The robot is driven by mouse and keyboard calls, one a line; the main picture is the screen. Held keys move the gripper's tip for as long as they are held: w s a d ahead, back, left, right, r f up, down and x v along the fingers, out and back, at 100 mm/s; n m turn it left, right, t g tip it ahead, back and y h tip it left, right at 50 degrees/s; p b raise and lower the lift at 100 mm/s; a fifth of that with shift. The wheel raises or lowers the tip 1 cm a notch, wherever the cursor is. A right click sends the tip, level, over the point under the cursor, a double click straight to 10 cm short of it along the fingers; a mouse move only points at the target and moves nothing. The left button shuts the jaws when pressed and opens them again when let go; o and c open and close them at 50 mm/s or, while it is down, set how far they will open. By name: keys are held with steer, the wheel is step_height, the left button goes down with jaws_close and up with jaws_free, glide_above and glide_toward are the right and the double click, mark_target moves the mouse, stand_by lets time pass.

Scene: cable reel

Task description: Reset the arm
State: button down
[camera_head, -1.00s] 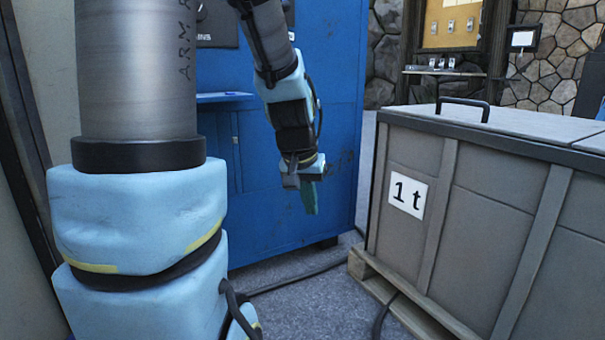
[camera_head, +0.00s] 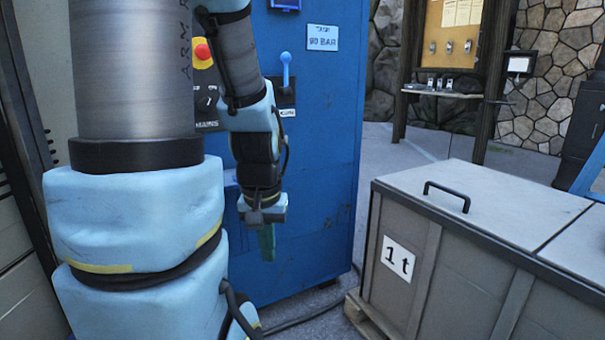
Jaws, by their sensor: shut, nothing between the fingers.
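My arm stands at the left of the view, with its thick grey and light-blue links close to the camera. My gripper (camera_head: 267,243) hangs pointing down in front of the blue cabinet (camera_head: 325,150). Its green-teal fingers are together, with nothing seen between them. It is apart from the grey crate to its right. Part of the cabinet front is hidden behind my arm.
The cabinet carries a blue lever (camera_head: 286,70), a red button (camera_head: 202,52) and a white label (camera_head: 322,38). A grey crate (camera_head: 450,245) marked "1 t" stands on a pallet at the right. A shelf (camera_head: 440,94) and board stand behind. Cables lie on the floor.

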step_height(320, 180, up, 16)
steer(key=p, duration=1.3)
steer(key=shift+p, duration=0.4)
steer(key=shift+r, duration=0.1)
